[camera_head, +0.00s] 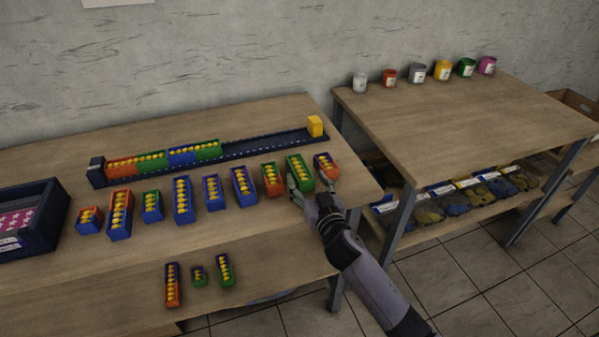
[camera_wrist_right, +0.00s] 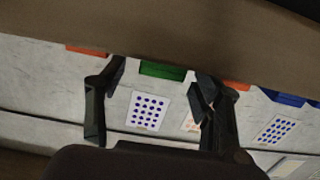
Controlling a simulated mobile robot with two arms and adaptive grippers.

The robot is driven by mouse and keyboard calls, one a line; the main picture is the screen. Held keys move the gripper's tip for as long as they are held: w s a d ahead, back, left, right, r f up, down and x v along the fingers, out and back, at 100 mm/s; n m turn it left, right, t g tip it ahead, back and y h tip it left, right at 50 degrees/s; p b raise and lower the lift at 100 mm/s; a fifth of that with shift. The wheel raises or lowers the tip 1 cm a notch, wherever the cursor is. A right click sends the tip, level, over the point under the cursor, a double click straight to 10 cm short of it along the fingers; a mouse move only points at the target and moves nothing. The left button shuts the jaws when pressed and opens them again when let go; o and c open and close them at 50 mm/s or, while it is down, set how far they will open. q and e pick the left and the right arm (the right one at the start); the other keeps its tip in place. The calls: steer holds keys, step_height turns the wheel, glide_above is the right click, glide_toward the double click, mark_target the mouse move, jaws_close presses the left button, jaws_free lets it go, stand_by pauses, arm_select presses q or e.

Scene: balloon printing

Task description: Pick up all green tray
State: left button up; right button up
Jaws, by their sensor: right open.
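Small trays with yellow round pieces stand in a row on the left table in the head view. A green tray (camera_head: 293,164) is near the row's right end, and a mixed green and blue tray (camera_head: 151,213) is further left. In front lie a small dark green tray (camera_head: 198,282) and a narrow tray with green and blue sides (camera_head: 225,281). Green sections (camera_head: 209,151) also sit on the long rail. My right gripper (camera_head: 311,190) is open around or just beside the green tray's front end; I cannot tell which. The right wrist view shows its fingers (camera_wrist_right: 155,85) apart. My left gripper is out of view.
A red and blue tray (camera_head: 326,167) stands close right of my gripper. A dark blue bin (camera_head: 48,225) is at the far left. The long dark rail (camera_head: 262,144) runs behind the row. Paint cans (camera_head: 442,71) stand on the right table (camera_head: 450,125).

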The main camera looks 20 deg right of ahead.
mark_target(301, 172)
steer(key=w, duration=0.5)
steer(key=shift+a+f, duration=0.15)
steer(key=shift+f, duration=0.05)
steer(key=shift+c, duration=0.3)
steer(key=c, duration=1.2)
